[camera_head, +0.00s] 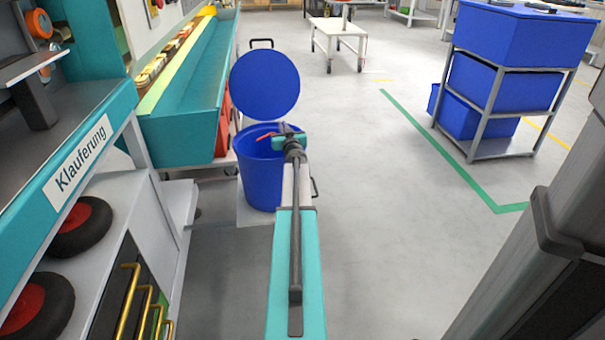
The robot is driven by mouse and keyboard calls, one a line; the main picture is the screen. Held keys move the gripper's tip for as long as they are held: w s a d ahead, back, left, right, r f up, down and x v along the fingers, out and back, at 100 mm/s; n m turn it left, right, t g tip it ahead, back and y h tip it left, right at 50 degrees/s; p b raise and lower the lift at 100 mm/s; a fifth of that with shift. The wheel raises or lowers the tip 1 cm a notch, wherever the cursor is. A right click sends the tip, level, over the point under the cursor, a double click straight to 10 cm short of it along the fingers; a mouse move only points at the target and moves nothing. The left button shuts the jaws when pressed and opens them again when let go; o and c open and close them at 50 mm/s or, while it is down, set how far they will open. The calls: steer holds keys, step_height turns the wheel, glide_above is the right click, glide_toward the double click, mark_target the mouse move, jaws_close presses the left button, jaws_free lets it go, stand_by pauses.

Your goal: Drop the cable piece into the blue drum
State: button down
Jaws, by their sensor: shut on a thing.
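The blue drum (258,185) stands on the floor, left of the picture's middle, with its round blue lid (264,84) raised upright at the back. My arm reaches forward from the bottom of the view, and my gripper (274,141) is at the drum's mouth, over its right part. A short red cable piece (265,137) shows at the left end of the gripper, above the drum's opening. The gripper is shut on it. The fingertips are small here, and part of the drum's rim and right side is hidden behind my arm.
A teal workbench (185,125) stands close left of the drum. A rack with blue bins (505,85) stands at the right. A white cart (337,32) is at the back. The floor between is clear.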

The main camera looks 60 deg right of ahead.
steer(key=c, duration=1.8)
jaws_free()
steer(key=shift+c, duration=0.2)
steer(key=shift+p+v, duration=2.1)
steer(key=shift+v, duration=4.8)
steer(key=shift+s, duration=0.1)
